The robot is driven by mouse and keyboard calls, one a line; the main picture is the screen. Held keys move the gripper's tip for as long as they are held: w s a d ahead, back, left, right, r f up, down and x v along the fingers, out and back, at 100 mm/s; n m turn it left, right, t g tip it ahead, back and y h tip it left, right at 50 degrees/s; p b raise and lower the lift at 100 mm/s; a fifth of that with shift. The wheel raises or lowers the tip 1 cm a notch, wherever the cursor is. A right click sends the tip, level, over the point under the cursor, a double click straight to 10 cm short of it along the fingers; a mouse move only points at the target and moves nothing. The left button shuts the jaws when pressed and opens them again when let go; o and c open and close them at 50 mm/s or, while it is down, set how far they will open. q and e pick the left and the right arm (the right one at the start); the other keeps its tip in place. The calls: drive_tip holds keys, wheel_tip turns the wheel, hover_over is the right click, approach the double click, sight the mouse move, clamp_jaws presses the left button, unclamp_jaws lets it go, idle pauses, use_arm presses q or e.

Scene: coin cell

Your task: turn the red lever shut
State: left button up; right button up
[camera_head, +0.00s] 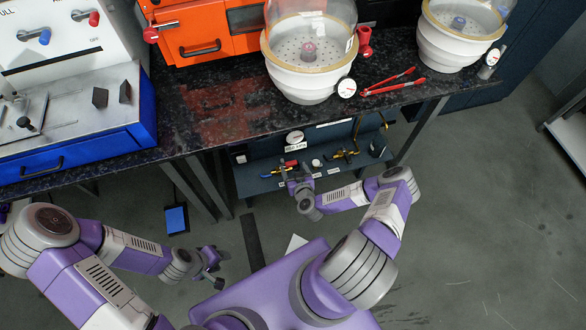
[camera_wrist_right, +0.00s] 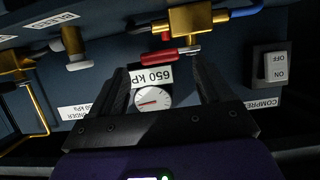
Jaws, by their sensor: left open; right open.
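The red lever (camera_wrist_right: 165,55) sits on a brass valve (camera_wrist_right: 197,20) on the dark panel under the bench, and lies roughly level in the right wrist view. In the head view the lever (camera_head: 291,163) is small, just above my right gripper (camera_head: 298,182). My right gripper (camera_wrist_right: 160,75) is open and empty. Its two fingers point at the panel, with the lever between and just beyond their tips; I cannot tell if they touch it. My left gripper (camera_head: 213,258) is open and low over the floor, far from the lever.
A gauge (camera_wrist_right: 152,98) under a "650 kPa" label, a rocker switch (camera_wrist_right: 274,66), a blue pipe (camera_wrist_right: 238,12) and a grey-white knob (camera_wrist_right: 76,48) surround the valve. The stone bench top (camera_head: 215,110) overhangs the panel. Bench legs (camera_head: 418,130) stand either side.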

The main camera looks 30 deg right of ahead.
sight(291, 163)
drive_tip(key=shift+b+x, duration=0.3)
drive_tip(key=shift+x, duration=0.85)
